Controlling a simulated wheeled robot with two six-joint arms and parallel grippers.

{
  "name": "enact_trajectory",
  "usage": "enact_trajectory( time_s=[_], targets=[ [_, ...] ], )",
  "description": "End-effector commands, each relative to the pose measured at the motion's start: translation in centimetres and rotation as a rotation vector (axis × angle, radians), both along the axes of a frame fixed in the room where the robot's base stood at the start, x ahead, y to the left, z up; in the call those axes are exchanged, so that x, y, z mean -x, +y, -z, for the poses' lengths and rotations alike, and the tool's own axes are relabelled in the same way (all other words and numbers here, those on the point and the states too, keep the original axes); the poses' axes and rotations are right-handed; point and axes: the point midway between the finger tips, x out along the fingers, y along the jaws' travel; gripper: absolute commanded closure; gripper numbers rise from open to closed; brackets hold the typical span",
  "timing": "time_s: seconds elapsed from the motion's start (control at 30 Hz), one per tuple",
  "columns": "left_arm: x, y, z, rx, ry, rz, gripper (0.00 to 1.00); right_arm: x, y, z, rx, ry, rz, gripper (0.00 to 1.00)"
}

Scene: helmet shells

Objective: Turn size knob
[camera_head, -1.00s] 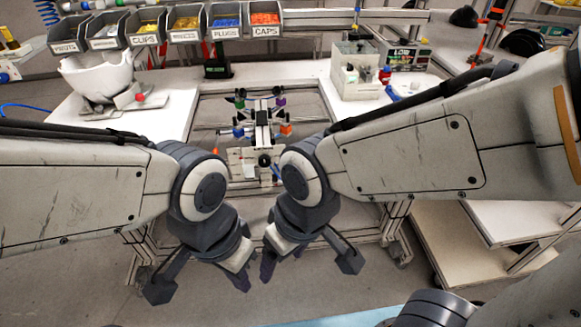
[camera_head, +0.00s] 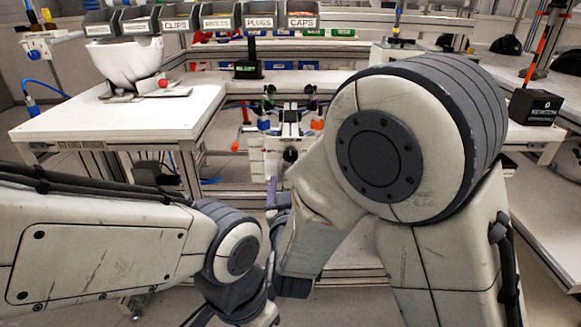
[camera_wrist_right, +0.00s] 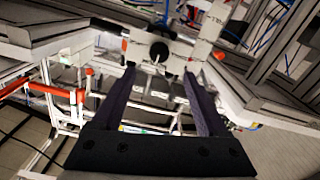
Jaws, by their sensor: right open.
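A black round knob (camera_head: 290,154) sits on the front of a white fixture (camera_head: 291,138) between the benches. It also shows in the right wrist view (camera_wrist_right: 158,50), just beyond my fingertips. My right gripper (camera_wrist_right: 159,76) is open and empty, its two dark fingers spread to either side of the knob's line, apparently short of it. In the head view my right gripper (camera_head: 271,192) is partly hidden by its own arm, below and left of the knob. My left arm's wrist is at the lower edge of the head view; its fingers are out of frame.
A white helmet shell (camera_head: 126,61) stands on the left bench (camera_head: 130,112). Labelled bins (camera_head: 215,17) line the back. Orange-red clamp parts (camera_wrist_right: 45,91) and fixture rails flank the right gripper closely in the wrist view.

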Motion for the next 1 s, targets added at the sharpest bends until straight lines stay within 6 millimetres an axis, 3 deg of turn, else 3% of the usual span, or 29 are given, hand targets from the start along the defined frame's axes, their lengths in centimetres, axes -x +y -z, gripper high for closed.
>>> enact_trajectory(
  time_s=[0.53, 0.7, 1.0],
  targets=[
    [0.0, 0.0, 0.2, 0.000, 0.000, 0.000, 1.00, -8.8, -0.2, -0.1, -0.001, -0.005, 0.006, 0.24],
    [0.0, 0.0, 0.3, 0.000, 0.000, 0.000, 1.00, -10.0, -0.1, -0.1, 0.001, -0.005, 0.003, 0.24],
    [0.0, 0.0, 0.3, 0.000, 0.000, 0.000, 1.00, -10.2, -0.1, -0.1, 0.001, -0.005, 0.002, 0.24]
  ],
)
